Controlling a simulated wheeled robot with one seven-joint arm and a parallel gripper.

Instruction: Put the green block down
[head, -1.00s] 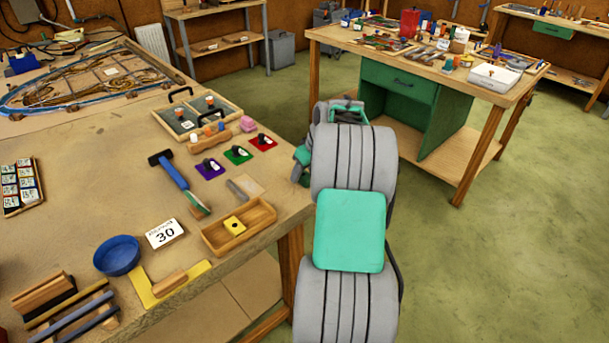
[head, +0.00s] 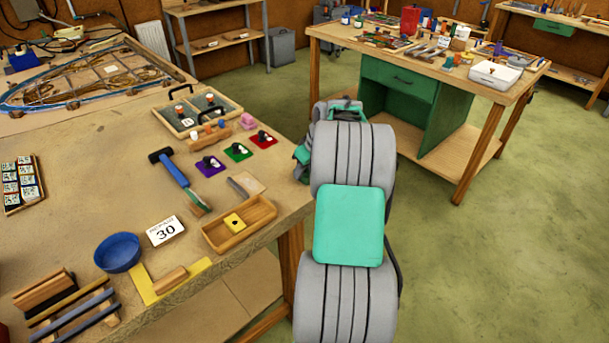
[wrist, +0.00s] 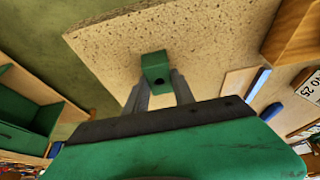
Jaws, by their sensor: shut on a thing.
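The green block (wrist: 155,66) is in my gripper (wrist: 160,84), between its two grey fingers in the wrist view. A speckled tan work surface (wrist: 120,50) lies behind the block. I cannot tell whether the block touches it or is just above it. In the head view my gripper is mostly hidden behind my own arm, by the right edge of the near workbench (head: 90,215), and the block cannot be made out there.
Another bench with a green cabinet (head: 400,98) stands behind my arm. Green floor is open at right.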

